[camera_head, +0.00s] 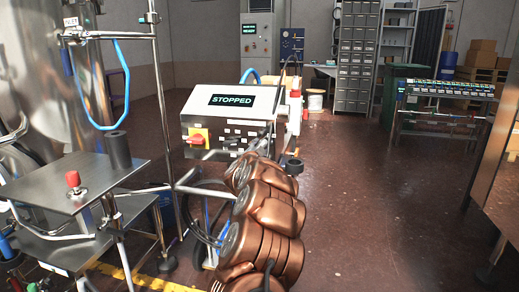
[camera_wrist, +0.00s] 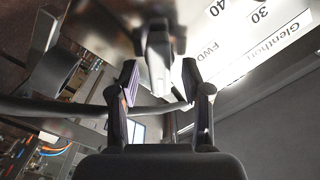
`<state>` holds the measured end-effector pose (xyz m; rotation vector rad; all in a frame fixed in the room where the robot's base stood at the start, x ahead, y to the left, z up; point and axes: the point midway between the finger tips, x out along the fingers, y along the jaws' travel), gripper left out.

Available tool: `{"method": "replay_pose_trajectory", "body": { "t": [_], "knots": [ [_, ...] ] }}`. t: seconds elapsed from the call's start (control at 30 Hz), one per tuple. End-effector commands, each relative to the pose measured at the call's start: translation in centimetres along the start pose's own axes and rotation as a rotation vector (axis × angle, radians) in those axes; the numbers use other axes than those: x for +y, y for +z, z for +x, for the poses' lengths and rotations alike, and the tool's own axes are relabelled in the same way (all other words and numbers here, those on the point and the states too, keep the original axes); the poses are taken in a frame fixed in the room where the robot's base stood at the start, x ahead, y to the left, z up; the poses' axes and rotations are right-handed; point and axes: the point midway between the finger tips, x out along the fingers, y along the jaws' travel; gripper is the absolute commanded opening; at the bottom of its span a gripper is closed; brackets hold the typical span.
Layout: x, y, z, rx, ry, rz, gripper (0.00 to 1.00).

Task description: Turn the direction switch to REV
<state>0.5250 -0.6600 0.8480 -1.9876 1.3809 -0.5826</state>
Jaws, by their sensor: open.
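In the wrist view, a white panel (camera_wrist: 255,35) fills the upper right, with the printed words FWD and Glenthorn and the numbers 40 and 30. A grey, lever-like knob (camera_wrist: 158,55) stands out beside the FWD mark; it looks like the direction switch. No REV mark is readable. My gripper (camera_wrist: 159,78) is open, with one finger on each side of the knob in this picture. I cannot tell whether either finger touches it. In the head view, the control box (camera_head: 218,108) shows STOPPED on its display; my copper arm hides part of its front.
A red and yellow rotary switch (camera_head: 198,137) is at the box's left. A steel table (camera_head: 75,180) with a red button (camera_head: 73,179) and a dark cylinder (camera_head: 118,150) stands at left. A conveyor (camera_head: 440,110) stands at right.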

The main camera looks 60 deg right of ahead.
Motion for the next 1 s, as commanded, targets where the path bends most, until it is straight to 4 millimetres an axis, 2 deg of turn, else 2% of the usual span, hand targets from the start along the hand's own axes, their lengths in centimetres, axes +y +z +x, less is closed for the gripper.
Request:
{"method": "replay_pose_trajectory", "body": {
  "t": [0.17, 0.37, 1.0],
  "knots": [
    [0.0, 0.0, -0.3, 0.000, 0.000, 0.000, 0.48],
    [-0.1, -0.2, -1.7, 0.003, 0.000, 0.003, 0.48],
    [-0.1, -0.1, -9.0, 0.000, -0.001, 0.003, 0.48]
  ]
}}
